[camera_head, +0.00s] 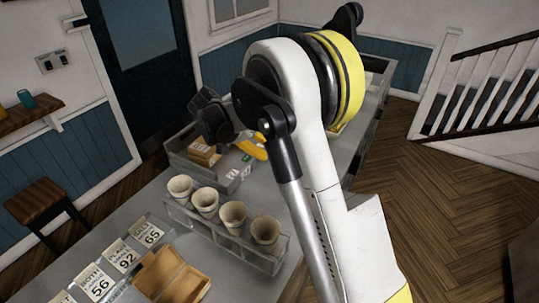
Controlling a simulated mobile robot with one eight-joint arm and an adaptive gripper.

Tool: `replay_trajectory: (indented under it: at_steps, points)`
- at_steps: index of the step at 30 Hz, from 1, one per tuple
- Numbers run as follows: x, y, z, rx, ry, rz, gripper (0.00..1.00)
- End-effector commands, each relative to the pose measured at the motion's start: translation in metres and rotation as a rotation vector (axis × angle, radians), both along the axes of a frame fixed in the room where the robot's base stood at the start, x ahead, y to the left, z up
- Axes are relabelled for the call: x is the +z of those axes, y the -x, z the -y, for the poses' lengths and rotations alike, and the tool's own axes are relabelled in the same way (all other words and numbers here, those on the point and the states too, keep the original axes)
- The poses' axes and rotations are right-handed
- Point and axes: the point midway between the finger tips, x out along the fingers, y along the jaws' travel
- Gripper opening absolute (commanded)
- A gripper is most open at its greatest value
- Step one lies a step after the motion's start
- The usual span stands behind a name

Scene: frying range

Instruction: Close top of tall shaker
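I cannot pick out a tall shaker or its top in this view; my arm covers much of the counter behind it. A yellow object (252,149) lies in the grey divided tray (228,184), but I cannot tell what it is. My dark gripper (212,118) is left of the arm's joints, above the tray's far part as seen here. Its fingers blend into dark shapes, so I cannot see whether it is open or holding anything.
Several paper cups (233,214) stand in a clear rack (238,250) in front of the tray. An open brown box (170,277) and number cards (123,257) are nearer on the grey counter (112,224). Brown packets (204,154) lie in the tray. Wooden floor is free at right.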

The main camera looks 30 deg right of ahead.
Motion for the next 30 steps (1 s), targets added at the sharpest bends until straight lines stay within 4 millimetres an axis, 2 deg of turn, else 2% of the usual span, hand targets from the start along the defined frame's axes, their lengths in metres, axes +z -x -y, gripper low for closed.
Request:
replay_trajectory:
  at_steps: [8,10,11,30]
  points:
    - [-0.0008,0.0004,0.001,0.0,0.0,0.0,0.26]
    - [-0.0007,0.0004,0.0009,0.0,0.0,0.0,0.05]
    - [-0.0007,0.0004,0.0009,0.0,0.0,0.0,0.0]
    - [0.0012,0.0025,0.0027,-0.001,-0.025,0.029,0.0]
